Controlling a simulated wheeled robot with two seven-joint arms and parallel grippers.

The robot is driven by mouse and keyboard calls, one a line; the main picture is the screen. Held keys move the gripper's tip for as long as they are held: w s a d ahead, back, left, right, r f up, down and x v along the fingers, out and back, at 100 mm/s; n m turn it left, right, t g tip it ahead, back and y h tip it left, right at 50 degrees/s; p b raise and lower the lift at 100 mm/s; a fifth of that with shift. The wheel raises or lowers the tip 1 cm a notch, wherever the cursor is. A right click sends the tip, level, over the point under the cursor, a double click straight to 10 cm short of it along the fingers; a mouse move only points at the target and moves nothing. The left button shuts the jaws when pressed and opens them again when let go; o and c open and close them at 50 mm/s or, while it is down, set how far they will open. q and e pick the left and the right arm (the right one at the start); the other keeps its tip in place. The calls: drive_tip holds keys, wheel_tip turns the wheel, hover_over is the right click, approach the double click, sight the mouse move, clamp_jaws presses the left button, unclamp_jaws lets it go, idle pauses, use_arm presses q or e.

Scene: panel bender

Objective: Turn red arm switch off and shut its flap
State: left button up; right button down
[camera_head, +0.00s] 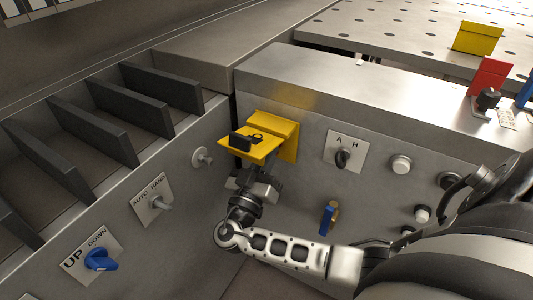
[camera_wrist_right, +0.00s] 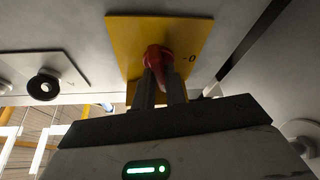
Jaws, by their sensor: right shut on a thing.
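In the right wrist view, a red switch knob (camera_wrist_right: 158,60) stands on a yellow plate (camera_wrist_right: 190,38) with a "0" mark to its right. My right gripper (camera_wrist_right: 161,88) is shut on the red knob. In the head view, the yellow housing (camera_head: 287,135) is on the front panel, with its yellow flap (camera_head: 252,148) open and sticking out over the switch. My right gripper (camera_head: 264,180) reaches up from below under the flap, which hides the red knob there. My left gripper is not in view.
An A/H selector (camera_head: 343,158) and a white button (camera_head: 401,164) lie right of the housing. A blue-and-yellow switch (camera_head: 328,218) sits below. A side panel with an AUTO/HAND knob (camera_head: 158,202) and a round knob (camera_head: 203,156) closes off the left.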

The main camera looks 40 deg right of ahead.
drive_tip(key=shift+s+r+n+t+y+p, duration=0.1)
drive_tip(key=shift+n+t+y+p, duration=0.4)
drive_tip(key=shift+n, duration=0.95)
drive_tip(key=shift+s+n+t+y+p, duration=0.15)
drive_tip(key=shift+n+t+y, duration=0.4)
drive_tip(key=shift+n, duration=0.85)
drive_tip(key=shift+r+n+t+y+p, duration=0.1)
drive_tip(key=shift+n+t+y+p, duration=0.2)
drive_tip(key=shift+n+y, duration=0.8)
drive_tip(key=shift+n+h, duration=0.35)
drive_tip(key=shift+n, duration=0.2)
drive_tip(key=c, duration=1.4)
unclamp_jaws()
drive_tip(key=shift+c, duration=0.2)
drive_tip(key=b+v, duration=0.2)
drive_tip(key=v, duration=1)
